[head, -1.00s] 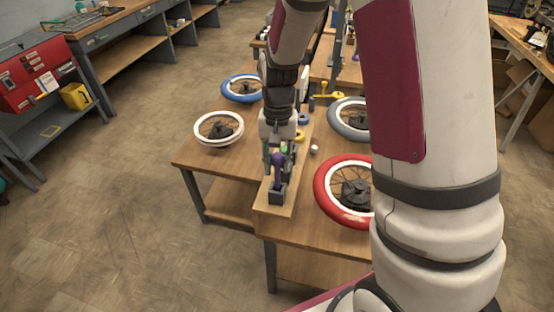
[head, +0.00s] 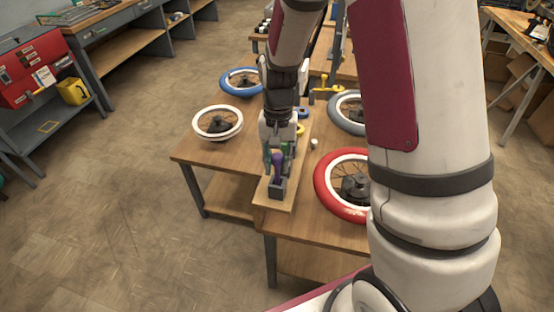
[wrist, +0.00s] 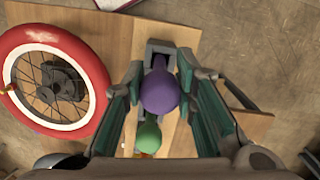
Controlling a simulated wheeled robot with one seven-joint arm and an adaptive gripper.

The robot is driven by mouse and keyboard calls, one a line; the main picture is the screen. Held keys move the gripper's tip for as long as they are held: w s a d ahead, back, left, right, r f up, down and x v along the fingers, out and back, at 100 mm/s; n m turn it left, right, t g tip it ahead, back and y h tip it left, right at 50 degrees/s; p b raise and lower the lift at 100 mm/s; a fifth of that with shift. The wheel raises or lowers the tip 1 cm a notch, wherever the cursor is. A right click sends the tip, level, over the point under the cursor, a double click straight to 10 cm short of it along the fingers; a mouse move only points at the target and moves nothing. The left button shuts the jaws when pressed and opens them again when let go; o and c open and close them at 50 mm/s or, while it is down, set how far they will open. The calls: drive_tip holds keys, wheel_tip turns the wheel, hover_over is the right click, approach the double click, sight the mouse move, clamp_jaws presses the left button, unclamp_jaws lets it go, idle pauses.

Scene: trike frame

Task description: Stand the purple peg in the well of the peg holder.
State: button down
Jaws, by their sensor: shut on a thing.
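The purple peg (head: 277,161) has a round purple head and is upright, its lower end at the top of the dark grey peg holder (head: 277,189). My gripper (head: 277,172) is shut on the peg. In the wrist view, the purple head (wrist: 159,93) lies between the two green-padded fingers, and the holder (wrist: 160,50) shows just beyond it.
A green ball-shaped knob (wrist: 148,137) is close behind the peg. A red-tyred wheel (head: 341,190) lies right of the holder's wooden board, a white wheel (head: 218,122) and a blue wheel (head: 240,82) to the left. A small white object (head: 314,142) lies nearby.

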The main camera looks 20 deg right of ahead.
drive_tip(key=shift+f+b, duration=0.35)
drive_tip(key=shift+f, duration=1.1)
drive_tip(key=c, duration=1.2)
unclamp_jaws()
drive_tip(key=r, duration=0.4)
drive_tip(key=w+r, duration=0.1)
drive_tip(key=r, duration=0.7)
drive_tip(key=shift+w+d, duration=0.15)
drive_tip(key=shift+d, duration=0.15)
drive_tip(key=s+r+n+t, duration=0.1)
drive_tip(key=s+r+t, duration=0.1)
drive_tip(key=s+r, duration=0.3)
drive_tip(key=s+r+n+t, duration=0.2)
drive_tip(key=s+r, duration=0.4)
drive_tip(key=s, duration=0.1)
drive_tip(key=s+r+n+t, duration=0.2)
drive_tip(key=s+r, duration=0.3)
drive_tip(key=s, duration=0.1)
drive_tip(key=shift+s+a+r+t+h, duration=0.2)
drive_tip(key=shift+r+t+h, duration=0.1)
drive_tip(key=shift+t, duration=0.1)
